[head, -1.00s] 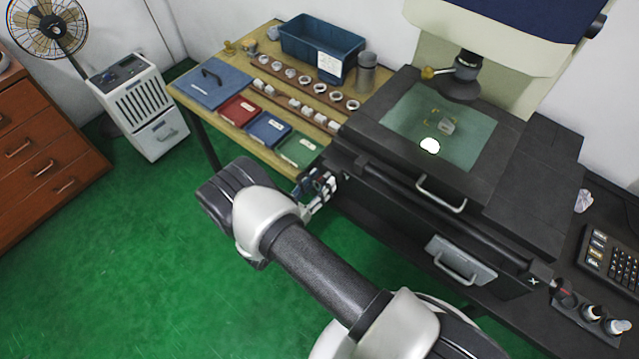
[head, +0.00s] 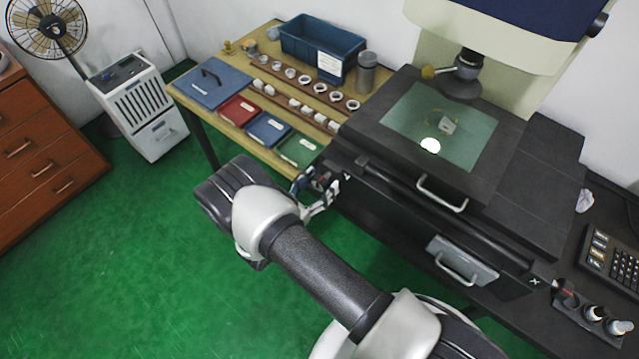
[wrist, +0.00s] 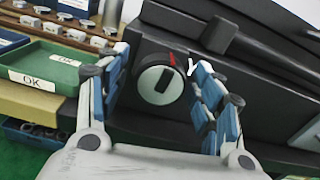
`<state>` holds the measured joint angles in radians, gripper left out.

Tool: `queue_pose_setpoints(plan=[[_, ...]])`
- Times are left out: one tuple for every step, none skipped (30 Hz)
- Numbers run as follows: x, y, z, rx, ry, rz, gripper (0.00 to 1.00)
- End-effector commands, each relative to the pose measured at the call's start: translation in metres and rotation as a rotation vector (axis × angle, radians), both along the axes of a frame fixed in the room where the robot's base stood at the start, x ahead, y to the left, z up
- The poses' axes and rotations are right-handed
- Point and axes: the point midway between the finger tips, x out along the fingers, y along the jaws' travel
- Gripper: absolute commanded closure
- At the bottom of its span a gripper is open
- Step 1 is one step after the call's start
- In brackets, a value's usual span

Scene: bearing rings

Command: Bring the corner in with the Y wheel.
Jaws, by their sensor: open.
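The fingers are spread wide, one on each side of the knob, with no visible contact. In the head view my gripper (head: 318,193) is at the left front of the machine, and the wheel is mostly hidden there. A small grey part (head: 448,125) lies on the lit glass stage (head: 468,148) beside a bright spot.
The X wheel (head: 562,290) is at the machine's right front. Front handles (head: 442,195) stick out from the machine. A wooden table (head: 232,117) at left holds trays, rings and a blue bin (head: 318,48).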

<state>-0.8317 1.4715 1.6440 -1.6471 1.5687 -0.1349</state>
Motion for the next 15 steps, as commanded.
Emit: queue_pose_setpoints(plan=[[0.000, 0.000, 0.000, 0.000, 0.000, 0.000, 0.39], [0.000, 0.000, 0.000, 0.000, 0.000, 0.000, 0.39], [0.000, 0.000, 0.000, 0.000, 0.000, 0.000, 0.39], [0.000, 0.000, 0.000, 0.000, 0.000, 0.000, 0.39], [0.000, 0.000, 0.000, 0.000, 0.000, 0.000, 0.39], [-0.001, 0.001, 0.000, 0.000, 0.000, 0.001, 0.39], [-0.001, 0.002, 0.000, 0.000, 0.000, 0.001, 0.39], [-0.003, 0.003, 0.000, 0.000, 0.000, 0.002, 0.39], [-0.005, 0.005, 0.000, 0.000, 0.000, 0.003, 0.39], [-0.008, 0.008, 0.000, 0.000, 0.000, 0.004, 0.39], [-0.011, 0.011, 0.000, 0.000, 0.000, 0.004, 0.39], [-0.016, 0.015, 0.000, 0.000, 0.000, 0.005, 0.39], [-0.021, 0.019, 0.000, 0.000, 0.000, 0.006, 0.39], [-0.026, 0.022, 0.000, 0.000, 0.000, 0.006, 0.39], [-0.033, 0.028, 0.000, 0.000, 0.000, 0.007, 0.39]])
